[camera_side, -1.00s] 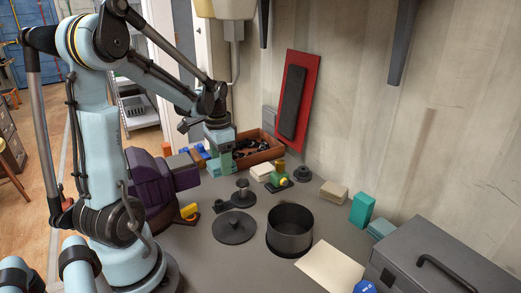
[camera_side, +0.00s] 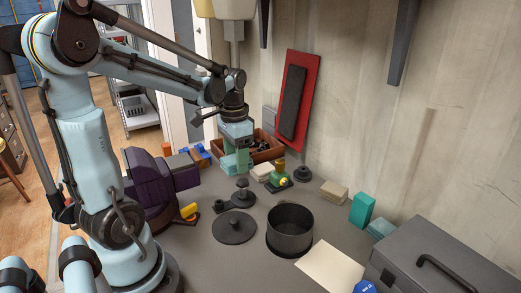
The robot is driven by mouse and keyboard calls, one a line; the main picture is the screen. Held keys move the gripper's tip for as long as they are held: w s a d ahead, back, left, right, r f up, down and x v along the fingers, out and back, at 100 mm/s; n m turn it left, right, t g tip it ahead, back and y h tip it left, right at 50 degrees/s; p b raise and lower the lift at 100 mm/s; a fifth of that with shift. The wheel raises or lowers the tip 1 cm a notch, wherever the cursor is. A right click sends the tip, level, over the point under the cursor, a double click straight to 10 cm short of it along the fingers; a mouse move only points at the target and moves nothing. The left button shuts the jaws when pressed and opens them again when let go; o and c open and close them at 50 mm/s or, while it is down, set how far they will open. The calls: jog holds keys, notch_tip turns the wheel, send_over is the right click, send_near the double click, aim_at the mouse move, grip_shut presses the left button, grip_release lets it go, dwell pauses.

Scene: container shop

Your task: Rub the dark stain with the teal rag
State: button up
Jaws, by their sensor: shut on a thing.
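My gripper (camera_side: 238,160) is over the back part of the grey bench, shut on a pale teal piece, the teal rag (camera_side: 228,164). The rag is small in the side view and partly hidden by the green fingers. I cannot tell whether it touches the bench. I cannot make out the dark stain among the dark things on the bench.
A dark round pot (camera_side: 290,232), a flat dark disc (camera_side: 234,228) and a small knobbed piece (camera_side: 242,198) stand in front. An upright teal block (camera_side: 361,209) and a grey toolbox (camera_side: 435,258) are at right. A brown tray (camera_side: 268,152) lies behind; a purple vise (camera_side: 160,185) is left.

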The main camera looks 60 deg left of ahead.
notch_tip(320, 180, up, 5)
jog(key=shift+w+r, duration=0.1)
jog(key=shift+w, duration=0.05)
jog(key=w+d+m, duration=0.7)
jog(key=w+m, duration=0.4)
jog(key=m, duration=0.7)
send_over(298, 202)
notch_tip(298, 202, down, 7)
jog(key=shift+f, duration=4.3)
jog(key=shift+s+f, duration=0.25)
jog(key=shift+s, duration=3.6)
jog(key=shift+w, duration=3.85)
notch_tip(298, 202, up, 8)
